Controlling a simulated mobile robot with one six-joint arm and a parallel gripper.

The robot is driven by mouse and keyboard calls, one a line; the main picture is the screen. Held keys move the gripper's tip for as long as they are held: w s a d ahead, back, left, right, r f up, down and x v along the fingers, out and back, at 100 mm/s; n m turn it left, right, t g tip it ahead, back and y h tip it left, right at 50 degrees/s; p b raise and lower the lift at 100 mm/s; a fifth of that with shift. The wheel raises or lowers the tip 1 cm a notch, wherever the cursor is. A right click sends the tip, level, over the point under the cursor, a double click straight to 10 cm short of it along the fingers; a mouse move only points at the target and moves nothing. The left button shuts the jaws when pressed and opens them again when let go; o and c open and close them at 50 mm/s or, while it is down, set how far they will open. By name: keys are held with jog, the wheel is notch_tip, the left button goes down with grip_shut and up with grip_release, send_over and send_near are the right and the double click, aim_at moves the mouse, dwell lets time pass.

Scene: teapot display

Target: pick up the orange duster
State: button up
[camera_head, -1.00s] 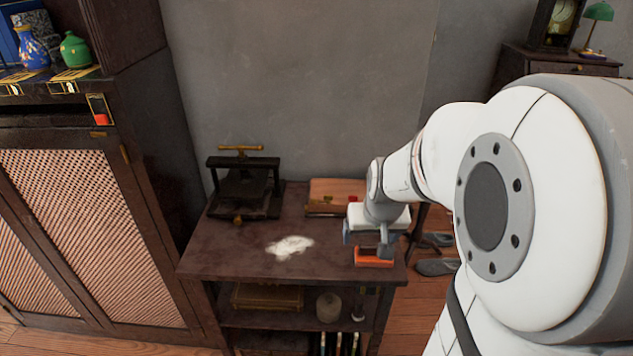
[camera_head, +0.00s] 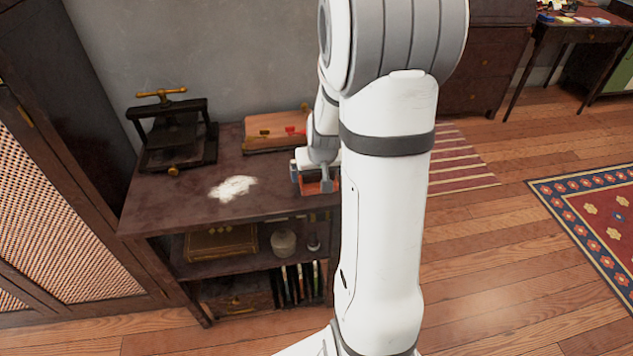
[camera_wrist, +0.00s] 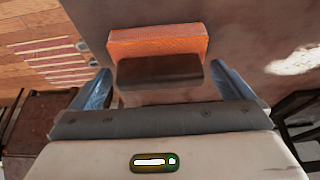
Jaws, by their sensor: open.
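The orange duster (camera_wrist: 158,42) lies on the dark wooden table (camera_wrist: 240,40), with a dark brown part (camera_wrist: 160,72) on the side near my gripper. In the head view the duster (camera_head: 318,187) is near the table's right end, partly hidden by my gripper (camera_head: 315,184). In the wrist view my gripper (camera_wrist: 160,78) is open, its blue-grey fingers on either side of the dark part with gaps showing. The orange part lies beyond it. I cannot tell whether a finger touches the duster.
White powder (camera_head: 233,188) lies left of the duster. A black press (camera_head: 172,135) stands at the table's back left, and a wooden board (camera_head: 275,136) with a red item lies behind the duster. Lower shelves hold a box (camera_head: 220,243) and a jar (camera_head: 284,243).

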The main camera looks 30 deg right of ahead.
jog(key=shift+c, duration=0.6)
jog(key=c, duration=0.6)
jog(key=shift+r, duration=0.1)
notch_tip(320, 180, up, 10)
jog(key=shift+f+p, duration=0.1)
jog(key=shift+p, duration=0.65)
